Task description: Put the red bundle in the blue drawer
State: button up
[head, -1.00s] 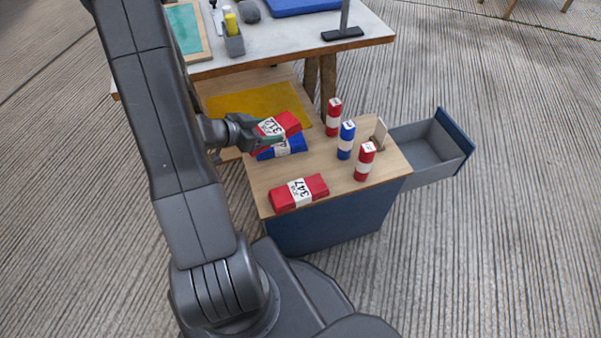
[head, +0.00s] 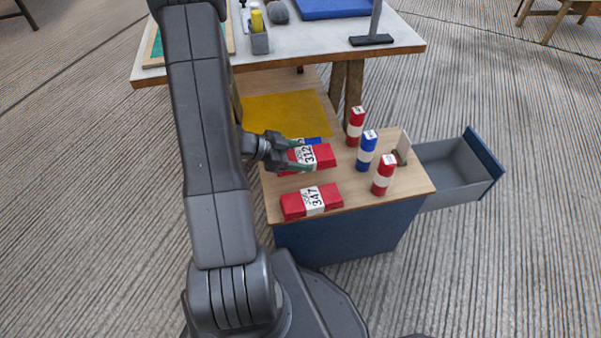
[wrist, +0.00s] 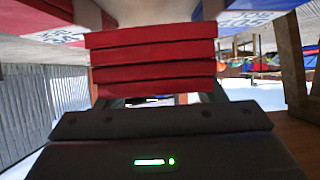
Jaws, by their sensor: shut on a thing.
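My gripper (head: 299,156) is shut on a red bundle (head: 322,157) with a white band marked 312. I hold it over the wooden cabinet top, partly in front of a blue bundle (head: 312,140). The held bundle's red layers (wrist: 150,60) fill the middle of the wrist view. Another red bundle (head: 332,195), marked 347, lies nearer the front edge of the top. The blue drawer (head: 485,155) is pulled out at the cabinet's right side; its grey inside looks empty.
Two red rolls (head: 355,113) (head: 388,160) and a blue roll (head: 370,137) stand upright between my gripper and the drawer. A yellow mat (head: 285,115) lies behind, beside a grey-topped table (head: 330,42).

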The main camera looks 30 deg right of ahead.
aim_at(299, 177)
jog(key=shift+f+b, duration=0.6)
jog(key=shift+f, duration=2.15)
jog(key=shift+f, duration=0.2)
jog(key=o, duration=1)
jog(key=shift+o, duration=0.2)
jog(key=shift+f+b, duration=0.1)
jog(key=shift+b, duration=0.35)
